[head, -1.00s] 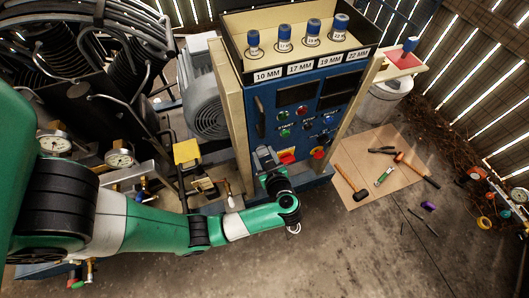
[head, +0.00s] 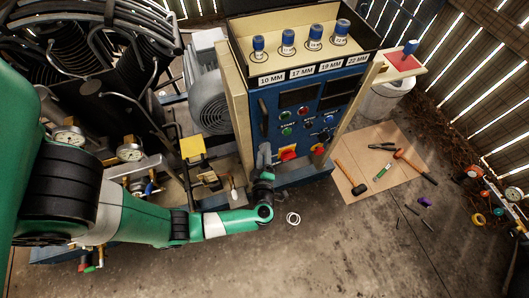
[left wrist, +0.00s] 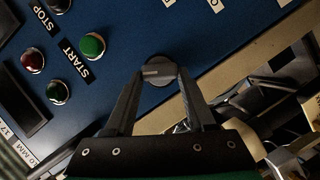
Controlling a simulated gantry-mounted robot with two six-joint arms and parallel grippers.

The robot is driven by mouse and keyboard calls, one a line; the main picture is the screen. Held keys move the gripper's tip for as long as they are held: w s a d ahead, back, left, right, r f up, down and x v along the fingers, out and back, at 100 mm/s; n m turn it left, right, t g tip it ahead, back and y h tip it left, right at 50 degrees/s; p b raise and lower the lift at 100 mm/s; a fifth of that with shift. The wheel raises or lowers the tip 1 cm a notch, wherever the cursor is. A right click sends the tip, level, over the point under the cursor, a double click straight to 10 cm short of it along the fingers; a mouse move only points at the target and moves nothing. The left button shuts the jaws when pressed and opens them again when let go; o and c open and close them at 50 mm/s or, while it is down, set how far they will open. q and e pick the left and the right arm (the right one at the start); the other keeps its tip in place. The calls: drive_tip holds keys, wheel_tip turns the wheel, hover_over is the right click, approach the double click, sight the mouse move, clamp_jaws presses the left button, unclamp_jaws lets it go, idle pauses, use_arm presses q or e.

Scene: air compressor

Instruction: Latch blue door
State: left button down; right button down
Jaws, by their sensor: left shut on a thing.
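The blue door (head: 300,125) is the front panel of the control cabinet and looks closed against its frame. It fills the upper part of the left wrist view (left wrist: 130,30). A round grey latch knob (left wrist: 158,72) with a pale slot sits on the door there. My left gripper (left wrist: 160,74) has its two fingers on either side of this knob, shut on it. In the head view my left gripper (head: 264,156) is at the door's lower left, and the latch is hidden behind it. My right gripper is not in view.
A red knob (head: 288,153) sits just right of my gripper. A black handle (head: 263,115) is above it. A yellow-topped part (head: 192,147) and a grey motor (head: 209,100) stand left. Tools lie on a board (head: 375,170) at right. The floor in front is mostly clear.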

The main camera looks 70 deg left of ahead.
use_arm(q)
drive_tip(key=n+b, duration=0.1)
drive_tip(key=f+n+t+y+b, duration=0.1)
drive_tip(key=n+b, duration=0.1)
drive_tip(key=shift+s, duration=0.1)
drive_tip(key=shift+n+t+y+b, duration=0.4)
drive_tip(key=shift+n+b, duration=0.45)
drive_tip(key=shift+n, duration=0.25)
drive_tip(key=shift+r, duration=0.1)
drive_tip(key=shift+c, duration=1.2)
unclamp_jaws()
